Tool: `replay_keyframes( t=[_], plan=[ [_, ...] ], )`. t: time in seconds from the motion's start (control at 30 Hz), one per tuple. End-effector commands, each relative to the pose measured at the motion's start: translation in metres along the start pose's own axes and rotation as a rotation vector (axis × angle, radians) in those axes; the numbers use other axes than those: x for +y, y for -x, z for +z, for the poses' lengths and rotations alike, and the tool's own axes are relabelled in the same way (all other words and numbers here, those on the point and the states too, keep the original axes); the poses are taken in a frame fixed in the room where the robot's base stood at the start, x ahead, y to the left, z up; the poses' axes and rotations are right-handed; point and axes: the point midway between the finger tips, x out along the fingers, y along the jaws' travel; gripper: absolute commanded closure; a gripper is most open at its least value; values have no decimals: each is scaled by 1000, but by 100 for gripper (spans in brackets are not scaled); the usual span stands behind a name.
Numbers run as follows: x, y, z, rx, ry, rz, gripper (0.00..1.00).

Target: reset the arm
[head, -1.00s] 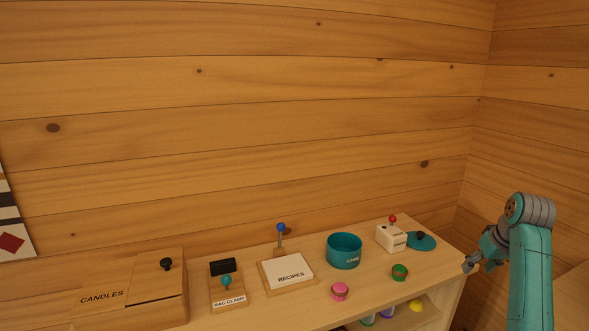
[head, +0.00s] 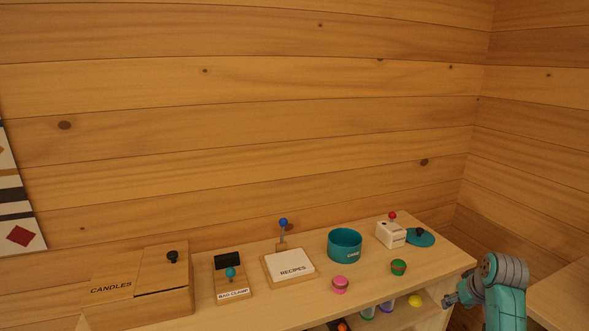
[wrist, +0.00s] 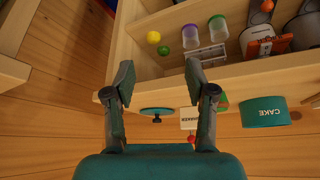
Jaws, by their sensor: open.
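My gripper (wrist: 158,85) is open and empty in the wrist view, its two fingers apart with the dresser edge and shelf beyond them. In the head view my gripper (head: 449,299) is small, at the right end of the wooden dresser (head: 370,288), with my teal arm folded beside it. Nothing is held.
On the dresser top are a candles box (head: 135,285), a bag clamp stand (head: 232,283), a recipes board (head: 289,266), a teal cake tin (head: 345,246), a white box with a red knob (head: 391,234) and a teal lid (head: 420,238). Small jars stand on the shelf below.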

Motion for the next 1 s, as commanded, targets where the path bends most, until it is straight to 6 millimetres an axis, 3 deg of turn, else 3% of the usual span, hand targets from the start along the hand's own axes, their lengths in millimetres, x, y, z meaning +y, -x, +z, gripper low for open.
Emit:
replay_keyframes(
  t=[0.2,0.5,0.77,1.0],
  plan=[
    [-38,-56,65,64,-7,12,45],
    [-88,-100,160,170,-16,30,45],
    [-127,-108,245,261,-18,41,45],
    [-158,-91,320,347,-18,44,45]
  ],
)
